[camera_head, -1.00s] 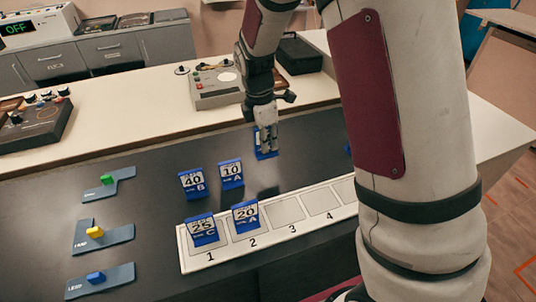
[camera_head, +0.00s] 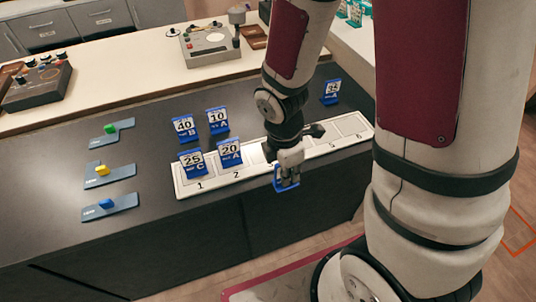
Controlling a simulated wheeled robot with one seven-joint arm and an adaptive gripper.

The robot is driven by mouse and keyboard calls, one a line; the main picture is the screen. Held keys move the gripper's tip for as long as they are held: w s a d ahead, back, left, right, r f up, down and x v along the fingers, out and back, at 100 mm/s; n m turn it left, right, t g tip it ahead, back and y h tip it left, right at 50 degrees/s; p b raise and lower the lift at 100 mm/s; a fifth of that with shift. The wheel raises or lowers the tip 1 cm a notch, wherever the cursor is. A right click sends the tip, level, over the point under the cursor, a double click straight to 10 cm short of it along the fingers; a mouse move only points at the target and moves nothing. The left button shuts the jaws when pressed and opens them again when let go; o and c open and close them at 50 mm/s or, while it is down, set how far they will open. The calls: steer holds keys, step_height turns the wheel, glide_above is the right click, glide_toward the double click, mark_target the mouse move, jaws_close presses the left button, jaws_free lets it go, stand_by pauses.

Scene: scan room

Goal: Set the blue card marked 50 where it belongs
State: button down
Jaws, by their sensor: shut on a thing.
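My gripper (camera_head: 288,168) is shut on a blue card (camera_head: 286,185), whose number I cannot read. It holds the card at the front side of the white numbered strip (camera_head: 222,182), near the slots right of 2. Whether the card touches anything is unclear. A blue card marked 25 C (camera_head: 193,162) stands in slot 1, and one marked 20 A (camera_head: 230,153) stands in slot 2. My gripper and wrist hide slot 3 and part of slot 4. The slots near 5 and 6 (camera_head: 349,126) look empty.
Blue cards 40 B (camera_head: 186,129) and 10 A (camera_head: 217,119) stand behind the strip; another (camera_head: 330,91) stands at the back right. Green (camera_head: 111,128), yellow (camera_head: 102,170) and blue (camera_head: 106,203) pieces sit on grey plates at left. A control box (camera_head: 209,43) stands behind.

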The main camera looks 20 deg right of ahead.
steer(key=shift+w+f+b, duration=0.25)
steer(key=shift+w+b, duration=0.25)
steer(key=shift+b, duration=0.25)
steer(key=w, duration=0.5)
steer(key=w+b, duration=0.1)
steer(key=w, duration=0.3)
steer(key=w+f+b, duration=0.1)
steer(key=w, duration=0.4)
steer(key=shift+w+f, duration=0.1)
steer(key=shift+w, duration=0.25)
steer(key=shift+f, duration=1.7)
steer(key=shift+f+b, duration=0.15)
steer(key=shift+b, duration=0.15)
steer(key=c, duration=1.9)
jaws_free()
steer(key=shift+c, duration=0.2)
steer(key=shift+o, duration=1.3)
